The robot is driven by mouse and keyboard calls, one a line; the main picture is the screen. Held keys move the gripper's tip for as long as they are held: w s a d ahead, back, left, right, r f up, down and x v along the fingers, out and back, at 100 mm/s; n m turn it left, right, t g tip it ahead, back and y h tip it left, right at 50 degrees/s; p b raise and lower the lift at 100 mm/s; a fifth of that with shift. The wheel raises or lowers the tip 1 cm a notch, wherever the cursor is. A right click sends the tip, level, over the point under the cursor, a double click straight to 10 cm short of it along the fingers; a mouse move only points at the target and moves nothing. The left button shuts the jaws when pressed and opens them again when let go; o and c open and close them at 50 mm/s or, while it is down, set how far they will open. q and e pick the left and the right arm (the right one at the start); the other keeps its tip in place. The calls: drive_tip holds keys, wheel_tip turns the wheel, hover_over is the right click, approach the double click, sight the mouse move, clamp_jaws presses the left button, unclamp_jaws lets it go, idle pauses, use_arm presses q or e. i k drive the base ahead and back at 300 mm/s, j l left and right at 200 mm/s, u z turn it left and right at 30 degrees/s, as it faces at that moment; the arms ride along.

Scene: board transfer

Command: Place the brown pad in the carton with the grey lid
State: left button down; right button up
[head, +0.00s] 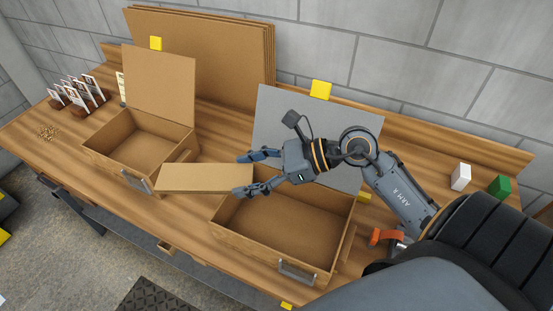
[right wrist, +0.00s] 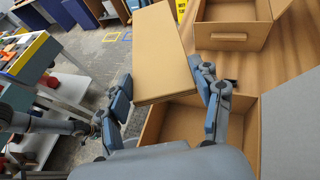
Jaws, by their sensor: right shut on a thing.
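My right gripper (head: 240,175) is shut on one end of the brown pad (head: 205,178). The pad is held roughly flat and reaches left from the fingers, across the gap between the two cartons. It also shows between the fingers in the right wrist view (right wrist: 155,50). The carton with the grey lid (head: 253,254) stands open on the right, empty, with its grey lid (head: 268,118) upright behind it, partly hidden by my right arm. The pad's right end is above this carton's left edge. My left gripper is out of view.
A second open, empty carton with a brown lid (head: 160,82) stands to the left. Large brown boards (head: 215,50) lean at the back wall. Small cards (head: 78,92) stand far left. A white block (head: 461,177), a green block (head: 499,187) and an orange item (head: 385,235) lie right.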

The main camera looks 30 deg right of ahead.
sight(279, 218)
drive_tip(key=i+j+z, duration=0.1)
drive_tip(key=j+z, duration=0.15)
drive_tip(key=j, duration=0.35)
drive_tip(key=j+z, duration=0.25)
drive_tip(key=j, duration=0.4)
drive_tip(key=z, duration=0.95)
